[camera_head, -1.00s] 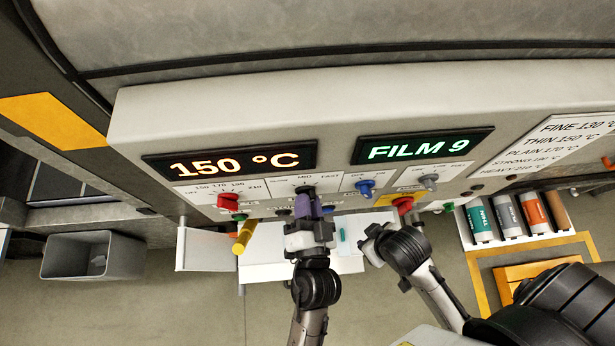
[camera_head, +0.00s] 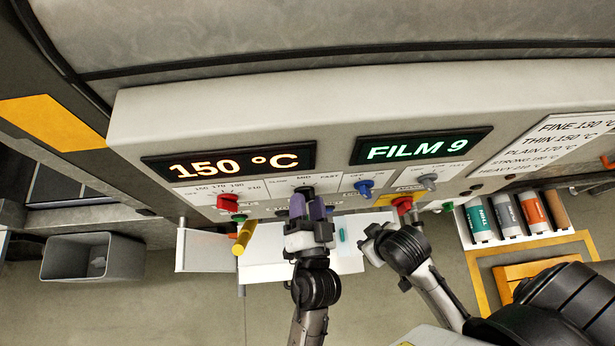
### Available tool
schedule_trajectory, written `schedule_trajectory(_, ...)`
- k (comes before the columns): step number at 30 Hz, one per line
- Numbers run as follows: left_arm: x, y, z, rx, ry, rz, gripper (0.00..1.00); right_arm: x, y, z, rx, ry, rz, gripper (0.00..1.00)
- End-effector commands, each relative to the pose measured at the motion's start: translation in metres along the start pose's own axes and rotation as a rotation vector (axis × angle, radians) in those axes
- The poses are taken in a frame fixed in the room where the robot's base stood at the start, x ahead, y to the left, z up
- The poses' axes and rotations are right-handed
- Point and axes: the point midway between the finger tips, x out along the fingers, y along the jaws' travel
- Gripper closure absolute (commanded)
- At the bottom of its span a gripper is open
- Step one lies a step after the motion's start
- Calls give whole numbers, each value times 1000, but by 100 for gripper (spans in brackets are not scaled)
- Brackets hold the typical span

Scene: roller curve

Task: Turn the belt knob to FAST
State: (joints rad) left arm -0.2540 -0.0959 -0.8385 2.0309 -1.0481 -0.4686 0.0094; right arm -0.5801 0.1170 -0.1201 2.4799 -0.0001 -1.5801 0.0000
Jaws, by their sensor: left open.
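The belt knob (camera_head: 306,190) is a small dark knob on the machine's front panel, under the SLOW, MID and FAST marks. MID is printed above it and FAST to its right. My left gripper (camera_head: 308,207) has its two purple fingers spread apart just below the knob, one toward each side of it. The fingers hide part of the knob, and I cannot tell which mark it points to. My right gripper (camera_head: 371,239) hangs lower right of the knob, away from it, and its finger opening is not clear.
A red knob (camera_head: 228,201) is to the left, and a blue knob (camera_head: 365,187) and grey knob (camera_head: 428,181) are to the right. Displays read 150 °C (camera_head: 232,164) and FILM 9 (camera_head: 420,146). A yellow cylinder (camera_head: 244,238) sticks out below the panel.

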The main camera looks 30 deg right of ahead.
Motion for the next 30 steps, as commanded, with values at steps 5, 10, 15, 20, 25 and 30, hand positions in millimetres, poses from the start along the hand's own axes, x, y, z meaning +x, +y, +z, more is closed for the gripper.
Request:
schedule_trajectory(5,-8,2,2,0,-1,1,57,4,-1,1,2,0,-2,57)
schedule_trajectory(10,-35,3,4,-3,-2,2,57,15,-1,5,2,0,-2,57)
schedule_trajectory(15,-70,4,4,-3,-2,3,57,29,-1,9,1,0,-1,57)
schedule_trajectory(20,-100,3,4,-3,-2,2,57,40,0,13,-3,0,2,57)
schedule_trajectory(25,-122,2,2,-1,-1,2,57,48,1,16,-7,-1,6,57)
schedule_trajectory(30,-134,1,1,-1,0,0,57,52,0,17,-7,-1,6,57)
